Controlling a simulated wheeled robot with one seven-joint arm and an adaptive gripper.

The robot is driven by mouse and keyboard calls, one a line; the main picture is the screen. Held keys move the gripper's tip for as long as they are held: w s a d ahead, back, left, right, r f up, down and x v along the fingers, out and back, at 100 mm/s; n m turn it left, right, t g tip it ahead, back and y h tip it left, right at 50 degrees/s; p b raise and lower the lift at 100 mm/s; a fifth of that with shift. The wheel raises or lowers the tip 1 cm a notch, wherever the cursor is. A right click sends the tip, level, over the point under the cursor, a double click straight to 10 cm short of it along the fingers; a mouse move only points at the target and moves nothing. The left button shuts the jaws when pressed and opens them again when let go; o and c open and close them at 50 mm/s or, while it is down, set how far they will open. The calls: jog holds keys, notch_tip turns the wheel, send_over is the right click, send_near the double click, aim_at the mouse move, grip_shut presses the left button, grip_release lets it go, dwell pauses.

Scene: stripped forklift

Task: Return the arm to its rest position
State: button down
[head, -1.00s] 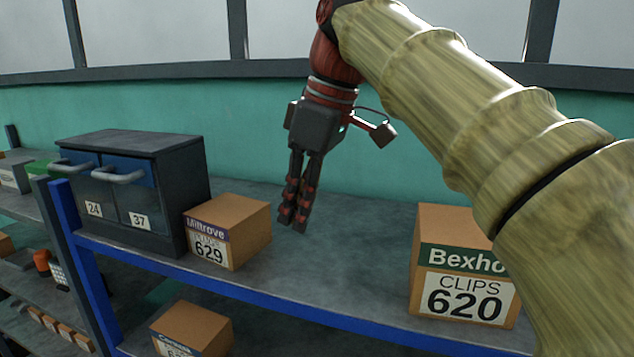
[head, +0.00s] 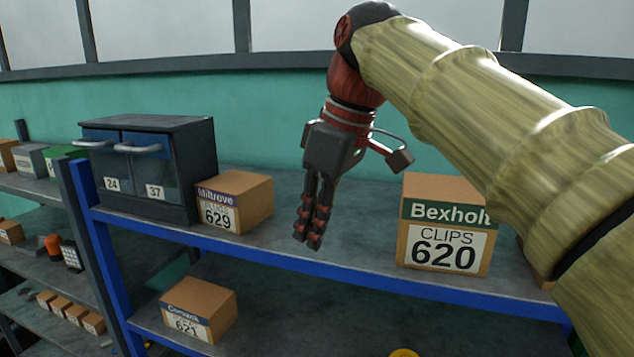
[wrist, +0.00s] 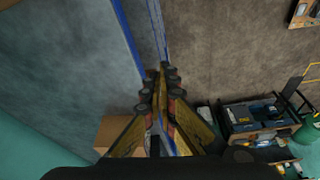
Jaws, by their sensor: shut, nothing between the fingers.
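My gripper (head: 308,240) hangs from my bent arm, fingers pointing down, in front of the blue-edged shelf (head: 345,275) in the head view. Its fingers are together with nothing between them. It is between the Miltrove 629 box (head: 236,200) on its left and the Bexholt CLIPS 620 box (head: 446,226) on its right, apart from both. In the wrist view my gripper's fingers (wrist: 160,85) also meet, with the shelf's blue edge (wrist: 133,45) behind them. My arm crosses the right side of the head view and hides part of what is behind it.
A dark cabinet with drawers 24 and 37 (head: 185,150) stands left on the shelf. A Cormack 621 box (head: 200,305) is on the level below. Another shelf (head: 35,225) with small boxes is at far left. The shelf between the 629 and 620 boxes is clear.

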jog(key=s+d+f+m+t+h+b, duration=0.1)
jog(key=s+d+f+m+b, duration=0.3)
jog(key=f, duration=1.4)
jog(key=s+d+f+m+t+h+b, duration=0.1)
jog(key=s+d+f+m+b, duration=0.3)
jog(key=f+b, duration=0.9)
jog(key=s+d+f+m+t+h+b, duration=0.1)
jog(key=s+d+f+m+b, duration=0.3)
jog(key=f, duration=2.1)
jog(key=s+d+t+b, duration=0.1)
jog(key=s+d+b, duration=0.3)
jog(key=d, duration=0.4)
jog(key=shift+s+b, duration=0.25)
jog(key=shift+b, duration=0.3)
